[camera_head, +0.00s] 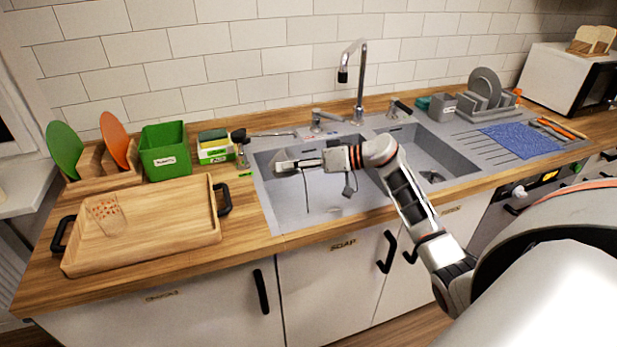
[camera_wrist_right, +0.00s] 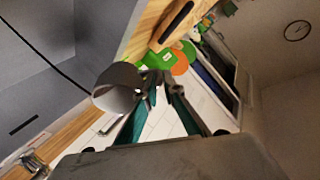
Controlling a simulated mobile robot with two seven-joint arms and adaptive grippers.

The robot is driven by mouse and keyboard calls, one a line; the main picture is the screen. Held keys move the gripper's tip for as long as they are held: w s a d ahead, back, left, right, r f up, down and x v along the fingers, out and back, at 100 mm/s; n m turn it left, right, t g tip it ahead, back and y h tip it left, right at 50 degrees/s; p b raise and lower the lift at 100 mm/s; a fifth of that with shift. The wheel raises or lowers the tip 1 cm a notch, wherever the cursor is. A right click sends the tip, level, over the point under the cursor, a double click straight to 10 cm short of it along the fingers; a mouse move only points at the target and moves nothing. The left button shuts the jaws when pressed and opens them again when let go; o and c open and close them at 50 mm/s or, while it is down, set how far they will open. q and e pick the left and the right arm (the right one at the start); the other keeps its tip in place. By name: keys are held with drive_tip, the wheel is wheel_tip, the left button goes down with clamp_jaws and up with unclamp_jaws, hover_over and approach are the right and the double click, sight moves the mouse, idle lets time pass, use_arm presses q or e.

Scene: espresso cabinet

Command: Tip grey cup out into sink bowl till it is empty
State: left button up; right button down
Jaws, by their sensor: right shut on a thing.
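The grey cup (camera_head: 284,161) is over the left sink bowl (camera_head: 340,200), at its left side. My right gripper (camera_head: 303,160) is shut on it and holds it tilted above the bowl floor. In the right wrist view the grey cup (camera_wrist_right: 118,88) sits at the tips of my right gripper (camera_wrist_right: 158,88), and its pale opening partly shows. A thin dark line, like a stream, runs from the cup into the bowl in both views. How much is inside the cup is hidden. My left gripper is not in view.
The tap (camera_head: 352,75) stands behind the bowls. The right sink bowl (camera_head: 440,160) is empty apart from its drain. A wooden tray (camera_head: 165,235) with a patterned glass (camera_head: 107,214) lies at left. A green box (camera_head: 165,150) and a dish rack (camera_head: 487,95) stand behind.

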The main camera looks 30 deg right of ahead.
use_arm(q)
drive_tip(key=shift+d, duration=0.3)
use_arm(e)
drive_tip(key=shift+s+d+r+y, duration=0.1)
drive_tip(key=shift+d+y, duration=0.15)
drive_tip(key=shift+y, duration=0.15)
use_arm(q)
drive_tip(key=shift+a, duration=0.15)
use_arm(e)
drive_tip(key=shift+d+r+t, duration=0.1)
drive_tip(key=shift+t, duration=0.2)
use_arm(q)
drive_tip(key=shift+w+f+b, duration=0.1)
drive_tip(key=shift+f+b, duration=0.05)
drive_tip(key=shift+b, duration=0.2)
use_arm(e)
drive_tip(key=shift+s, duration=0.1)
use_arm(q)
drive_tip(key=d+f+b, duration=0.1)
drive_tip(key=b, duration=0.1)
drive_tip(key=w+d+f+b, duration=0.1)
drive_tip(key=b, duration=0.2)
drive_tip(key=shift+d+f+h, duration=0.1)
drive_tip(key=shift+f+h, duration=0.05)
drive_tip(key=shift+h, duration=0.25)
use_arm(e)
drive_tip(key=shift+s+d+r+t+y, duration=0.2)
drive_tip(key=shift+s+d+t+y, duration=0.15)
drive_tip(key=shift+d+t+y, duration=0.45)
drive_tip(key=shift+y, duration=0.3)
